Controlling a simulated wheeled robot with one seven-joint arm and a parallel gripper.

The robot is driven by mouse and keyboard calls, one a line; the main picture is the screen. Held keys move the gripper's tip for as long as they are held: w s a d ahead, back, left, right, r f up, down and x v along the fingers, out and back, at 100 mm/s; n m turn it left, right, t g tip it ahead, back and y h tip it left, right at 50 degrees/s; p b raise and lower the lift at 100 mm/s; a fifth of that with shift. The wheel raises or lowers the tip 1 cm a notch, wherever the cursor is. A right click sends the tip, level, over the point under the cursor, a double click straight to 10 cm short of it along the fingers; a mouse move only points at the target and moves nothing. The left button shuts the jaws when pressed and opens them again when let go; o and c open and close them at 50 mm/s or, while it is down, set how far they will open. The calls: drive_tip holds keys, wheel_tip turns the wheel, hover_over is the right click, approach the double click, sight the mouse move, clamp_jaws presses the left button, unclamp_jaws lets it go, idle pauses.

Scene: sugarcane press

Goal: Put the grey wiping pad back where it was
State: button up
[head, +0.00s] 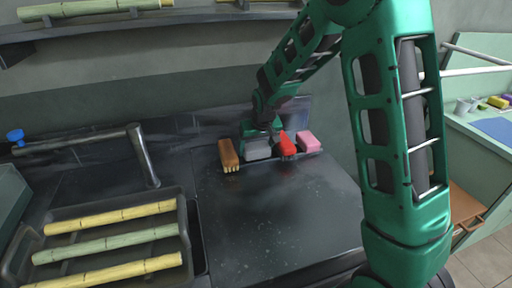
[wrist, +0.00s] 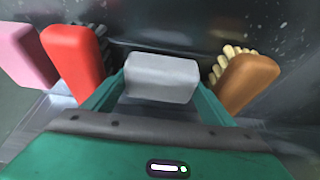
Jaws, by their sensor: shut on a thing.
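The grey wiping pad (wrist: 161,78) is between the two green fingers of my gripper (wrist: 160,95) in the wrist view. My gripper is shut on it. In the head view the grey pad (head: 258,149) is at the back of the dark counter, in the row between the orange-brown brush and the red brush. My gripper (head: 259,138) reaches down to it from behind and above. Whether the pad touches the surface beneath it cannot be told.
An orange-brown brush (head: 229,155) is left of the pad; a red brush (head: 286,144) and a pink block (head: 308,142) are right of it, all close by. The counter (head: 280,205) in front is bare. A tray (head: 188,240) of cane stalks is at the left.

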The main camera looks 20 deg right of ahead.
drive_tip(key=shift+f, duration=0.15)
drive_tip(key=o, duration=0.7)
drive_tip(key=shift+r, duration=0.2)
drive_tip(key=v, duration=1.2)
drive_tip(key=shift+r, duration=0.35)
